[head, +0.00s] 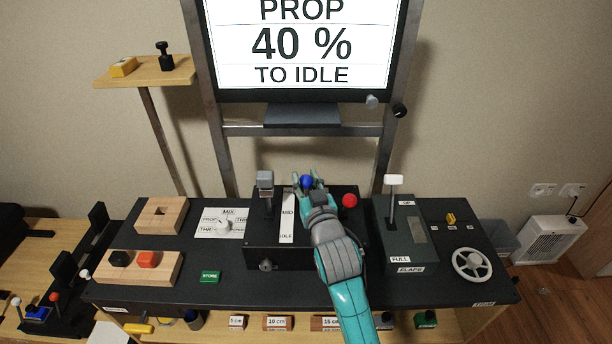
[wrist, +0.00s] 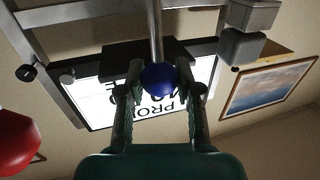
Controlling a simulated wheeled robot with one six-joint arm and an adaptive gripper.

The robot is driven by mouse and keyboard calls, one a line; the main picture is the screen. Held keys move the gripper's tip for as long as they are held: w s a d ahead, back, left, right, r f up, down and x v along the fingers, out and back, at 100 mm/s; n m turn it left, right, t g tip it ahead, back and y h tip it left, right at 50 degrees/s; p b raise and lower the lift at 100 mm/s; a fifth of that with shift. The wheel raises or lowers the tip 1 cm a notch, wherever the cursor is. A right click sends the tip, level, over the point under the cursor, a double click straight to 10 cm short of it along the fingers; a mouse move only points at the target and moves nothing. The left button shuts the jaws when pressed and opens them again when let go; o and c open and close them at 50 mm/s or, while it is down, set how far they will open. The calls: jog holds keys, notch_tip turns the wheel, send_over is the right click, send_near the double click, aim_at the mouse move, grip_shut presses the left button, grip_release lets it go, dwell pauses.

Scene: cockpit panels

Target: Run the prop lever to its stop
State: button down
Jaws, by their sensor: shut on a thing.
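The prop lever has a blue ball knob (head: 307,181) at the middle of the black lever box. My gripper (head: 306,178) is shut on the blue knob, with a finger on each side of it. In the wrist view the knob (wrist: 158,79) sits between the two fingertips (wrist: 158,92), on a thin metal rod. The screen (head: 301,45) reads "PROP 40 % TO IDLE". A white scale strip (head: 287,222) with "MID" and "IDLE" runs along the box left of my gripper. My arm hides the lever's slot and lower rod.
A grey-knobbed lever (head: 265,180) stands left of the blue knob, and a red knob (head: 349,201) is close on its right. The white-handled flaps lever (head: 394,180) stands farther right. A handwheel (head: 472,264) is at the right end.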

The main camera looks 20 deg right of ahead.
jog(key=s, duration=0.1)
jog(key=s+a+f, duration=0.1)
jog(key=s, duration=0.1)
jog(key=shift+f, duration=0.1)
jog(key=shift+s+a+f, duration=0.15)
jog(key=shift+s+f, duration=0.1)
jog(key=shift+s, duration=0.2)
jog(key=shift+s+a+f, duration=0.15)
jog(key=shift+s+f, duration=0.1)
jog(key=shift+s, duration=0.2)
jog(key=c, duration=0.8)
grip_release()
jog(key=shift+a+f, duration=0.1)
jog(key=shift+r, duration=0.2)
jog(key=s, duration=1.2)
jog(key=shift+a, duration=0.25)
